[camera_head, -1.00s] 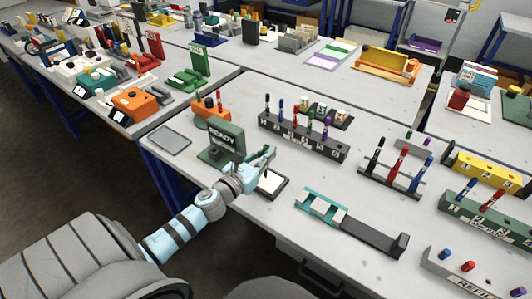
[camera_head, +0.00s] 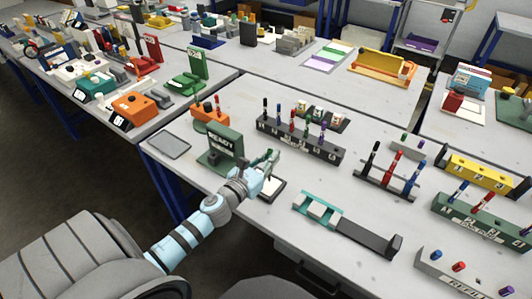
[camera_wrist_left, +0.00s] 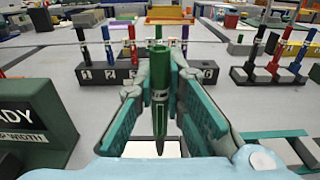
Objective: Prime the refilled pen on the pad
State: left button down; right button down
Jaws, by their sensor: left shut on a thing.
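My left gripper (camera_head: 267,162) is shut on a green pen (camera_wrist_left: 159,95). The pen is upright between the two fingers, with its pointed tip down. The white pad (camera_head: 272,187) in its dark frame lies on the table beneath the gripper. In the left wrist view the pad (camera_wrist_left: 143,150) shows partly below the pen tip; the fingers hide the rest. I cannot tell whether the tip touches it. My right gripper is not in view.
A green stand with a READY display (camera_head: 226,143) is close on the left of the gripper. A dark numbered rack (camera_head: 300,140) with several pens is behind. A teal and grey fixture (camera_head: 345,222) lies to the right. Bare table lies between them.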

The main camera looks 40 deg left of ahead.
pick_arm(q)
jog(key=shift+f+b, duration=0.9)
jog(key=shift+r, duration=0.1)
dwell(0.3)
notch_tip(320, 180, up, 8)
jog(key=p, duration=0.8)
